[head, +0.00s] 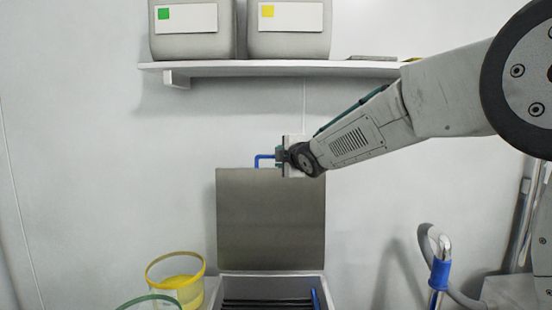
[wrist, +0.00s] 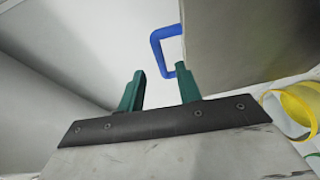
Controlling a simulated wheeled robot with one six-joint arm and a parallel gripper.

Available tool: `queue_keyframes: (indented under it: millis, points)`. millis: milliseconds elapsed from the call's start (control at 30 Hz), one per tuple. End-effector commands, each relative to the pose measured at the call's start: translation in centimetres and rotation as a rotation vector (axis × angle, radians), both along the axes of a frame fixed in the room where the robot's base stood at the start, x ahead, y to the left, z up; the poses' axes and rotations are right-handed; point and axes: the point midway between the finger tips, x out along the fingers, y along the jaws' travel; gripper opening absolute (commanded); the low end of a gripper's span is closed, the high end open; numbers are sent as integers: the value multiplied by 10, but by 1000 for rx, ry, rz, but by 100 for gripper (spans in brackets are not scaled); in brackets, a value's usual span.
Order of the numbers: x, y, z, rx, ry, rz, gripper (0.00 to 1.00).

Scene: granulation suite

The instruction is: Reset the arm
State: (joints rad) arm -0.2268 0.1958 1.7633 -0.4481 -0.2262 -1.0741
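My gripper (head: 279,157) is at the top edge of a raised grey lid (head: 270,220) in the head view. In the wrist view its two green fingers (wrist: 160,86) are apart with an empty gap between them. A blue handle (head: 264,159) sticks out at the lid's top edge, just left of the fingers. In the wrist view the blue handle (wrist: 158,48) lies beyond the fingertips, close to the right finger; I cannot tell whether they touch. The lid stands upright behind an open bin (head: 215,292).
A shelf (head: 270,68) with two grey containers (head: 190,30) (head: 288,32) is above the lid. A yellow-rimmed tub (head: 176,280) stands left of the bin. A metal rail with a blue grip (head: 440,274) is at right. The wall left of the lid is clear.

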Motion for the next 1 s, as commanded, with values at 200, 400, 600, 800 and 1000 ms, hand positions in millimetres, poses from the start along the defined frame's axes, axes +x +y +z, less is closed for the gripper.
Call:
queue_keyframes:
  millis: [200,400,600,800,1000]
  points:
    - [-8,-3,1,0,1,0,34]
    - [-7,-3,1,2,2,0,34]
    - [-13,-17,-36,110,185,-102,34]
    - [-93,-70,-114,318,604,-429,34]
    - [-226,-129,-149,524,925,-822,34]
